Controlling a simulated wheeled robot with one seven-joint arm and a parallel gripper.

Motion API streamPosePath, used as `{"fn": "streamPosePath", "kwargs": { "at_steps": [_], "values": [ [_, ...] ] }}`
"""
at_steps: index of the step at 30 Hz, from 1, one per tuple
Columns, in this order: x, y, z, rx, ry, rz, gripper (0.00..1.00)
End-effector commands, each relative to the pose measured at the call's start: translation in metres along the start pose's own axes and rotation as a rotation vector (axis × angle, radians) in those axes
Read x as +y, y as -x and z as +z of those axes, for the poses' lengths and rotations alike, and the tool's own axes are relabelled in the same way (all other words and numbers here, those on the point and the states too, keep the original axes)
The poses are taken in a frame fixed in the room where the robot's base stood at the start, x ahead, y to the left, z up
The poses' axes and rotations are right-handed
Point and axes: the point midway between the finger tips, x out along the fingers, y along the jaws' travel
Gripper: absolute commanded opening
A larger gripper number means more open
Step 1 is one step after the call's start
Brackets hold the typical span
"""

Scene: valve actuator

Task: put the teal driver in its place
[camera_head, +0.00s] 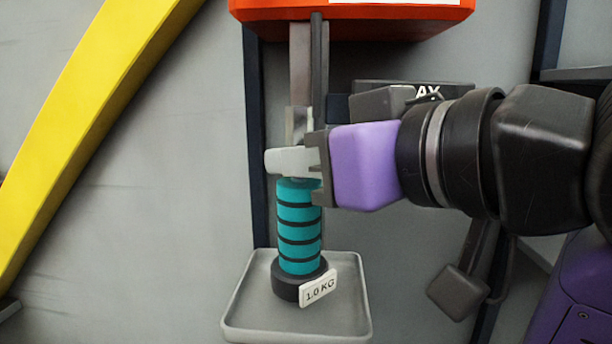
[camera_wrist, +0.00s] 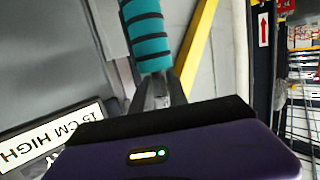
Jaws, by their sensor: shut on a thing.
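The teal driver (camera_head: 298,214) is an upright cylinder with black bands, a dark base and a white tag reading "1.0 KG" (camera_head: 318,287). My gripper (camera_head: 291,161) comes in from the right and is shut on its top end. In the wrist view the driver (camera_wrist: 146,30) shows between and beyond my gripper's fingers (camera_wrist: 157,90). Its base is over the floor of a grey tray (camera_head: 232,325); I cannot tell surely whether it touches. The fingers hide the driver's top.
An orange box (camera_head: 350,14) overhangs above, with a grey vertical bar (camera_head: 300,65) below it, close behind my fingers. A yellow beam (camera_head: 80,120) slants at the left. A "15 CM HIGH" sign (camera_wrist: 50,138) shows in the wrist view. The tray's front is bare.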

Motion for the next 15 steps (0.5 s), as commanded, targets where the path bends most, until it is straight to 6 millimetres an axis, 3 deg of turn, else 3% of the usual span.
{"fn": "streamPosePath", "kwargs": {
  "at_steps": [6,15],
  "values": [
    [0.0,-0.003,0.017,0.005,0.0,0.0,0.0],
    [0.0,-0.003,0.018,0.006,0.001,0.001,0.0]
  ]
}}
